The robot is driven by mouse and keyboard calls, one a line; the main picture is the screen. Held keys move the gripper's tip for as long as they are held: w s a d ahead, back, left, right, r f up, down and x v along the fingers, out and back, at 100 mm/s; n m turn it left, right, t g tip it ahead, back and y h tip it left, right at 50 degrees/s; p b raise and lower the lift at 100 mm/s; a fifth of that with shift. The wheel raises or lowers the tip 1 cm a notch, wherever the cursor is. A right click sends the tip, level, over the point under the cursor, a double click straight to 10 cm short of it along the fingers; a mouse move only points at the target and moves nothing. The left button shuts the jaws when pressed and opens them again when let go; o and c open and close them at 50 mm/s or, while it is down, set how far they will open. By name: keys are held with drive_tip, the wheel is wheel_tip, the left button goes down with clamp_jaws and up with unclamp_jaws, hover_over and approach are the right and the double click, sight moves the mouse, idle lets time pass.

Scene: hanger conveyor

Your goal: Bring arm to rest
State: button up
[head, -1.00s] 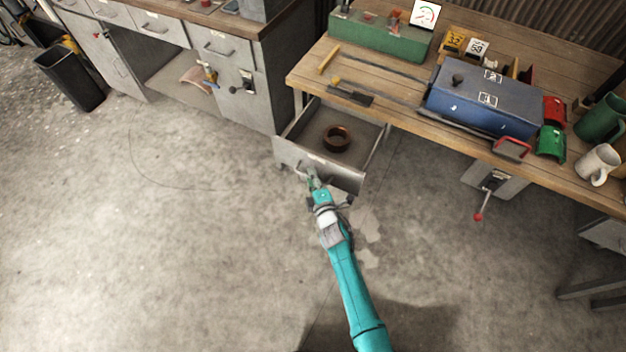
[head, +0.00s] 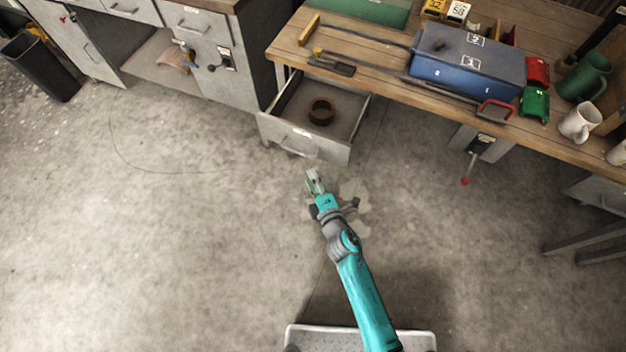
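My teal arm reaches up from the bottom of the head view. My gripper (head: 314,181) is over bare floor, just in front of the open drawer (head: 276,133) and apart from its handle. Nothing shows held in it. The fingers are small and seen from above, so I cannot tell whether they are open or shut. The drawer is pulled out under the workbench and holds a brown ring-shaped object (head: 321,112).
The wooden workbench (head: 380,75) bears a blue toolbox (head: 468,62), tools and mugs. A vise-like crank (head: 466,180) hangs below its edge. Grey cabinets (head: 205,50) and a black bin (head: 40,68) stand left. The floor to the left is clear.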

drive_tip(key=shift+s, duration=0.1)
idle(0.5)
drive_tip(key=s+d+r+m+h, duration=0.2)
drive_tip(key=s+d+m, duration=0.4)
drive_tip(key=s, duration=0.5)
drive_tip(key=s+d+r+m+h, duration=0.1)
drive_tip(key=s+d+r+m, duration=0.25)
drive_tip(key=s+d, duration=0.7)
drive_tip(key=s+d+r+m+h, duration=0.2)
drive_tip(key=s+r+m, duration=0.4)
drive_tip(key=s+r, duration=0.2)
drive_tip(key=s+d+r+m+h, duration=0.2)
drive_tip(key=s+r+m, duration=0.4)
drive_tip(key=s+r, duration=0.3)
drive_tip(key=shift+s+d, duration=0.25)
drive_tip(key=shift+d, duration=0.1)
drive_tip(key=shift+d, duration=0.1)
